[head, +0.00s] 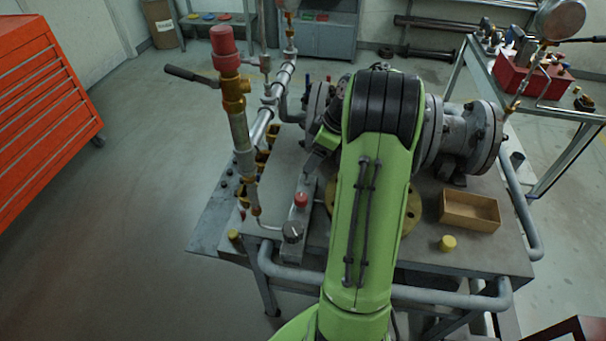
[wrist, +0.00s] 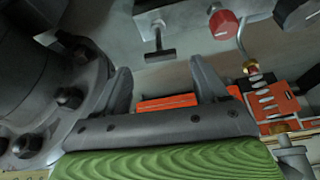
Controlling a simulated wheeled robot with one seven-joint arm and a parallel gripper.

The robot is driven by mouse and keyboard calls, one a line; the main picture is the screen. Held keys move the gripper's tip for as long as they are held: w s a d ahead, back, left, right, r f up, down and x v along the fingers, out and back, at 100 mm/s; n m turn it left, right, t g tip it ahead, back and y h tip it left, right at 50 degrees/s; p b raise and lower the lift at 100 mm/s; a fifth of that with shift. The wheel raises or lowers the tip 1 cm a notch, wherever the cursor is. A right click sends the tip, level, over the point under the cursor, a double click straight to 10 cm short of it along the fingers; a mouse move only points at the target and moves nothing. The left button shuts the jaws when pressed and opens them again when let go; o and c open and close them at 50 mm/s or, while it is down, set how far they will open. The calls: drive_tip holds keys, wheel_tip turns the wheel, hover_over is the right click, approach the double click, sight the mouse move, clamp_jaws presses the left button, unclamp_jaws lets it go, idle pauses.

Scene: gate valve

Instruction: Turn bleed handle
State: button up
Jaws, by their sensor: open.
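My gripper (wrist: 163,80) is open, with its two grey fingers apart and nothing held between them. A small dark T-shaped handle (wrist: 158,52) on a metal stem shows in the wrist view, beyond the fingertips and a little left of centre; it may be the bleed handle, but I cannot be sure. It looks clear of the fingers. In the head view the green arm hides part of the grey flanged valve (head: 474,138), and I cannot make out the fingertips or the T-handle there. A black lever (head: 192,75) sticks out left from the red-capped pipe (head: 226,50).
A large bolted flange (wrist: 40,85) is close at left in the wrist view. A red round knob (wrist: 223,24) is at upper right, and orange parts (wrist: 275,100) lie at right. On the workbench (head: 480,257) are a wooden box (head: 470,210) and a yellow cap (head: 447,243).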

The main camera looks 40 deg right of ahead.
drive_tip(key=b+x, duration=0.1)
drive_tip(key=x, duration=0.6)
drive_tip(key=shift+f+b, duration=0.1)
drive_tip(key=shift+b, duration=0.2)
drive_tip(key=shift+c, duration=0.3)
drive_tip(key=c, duration=1)
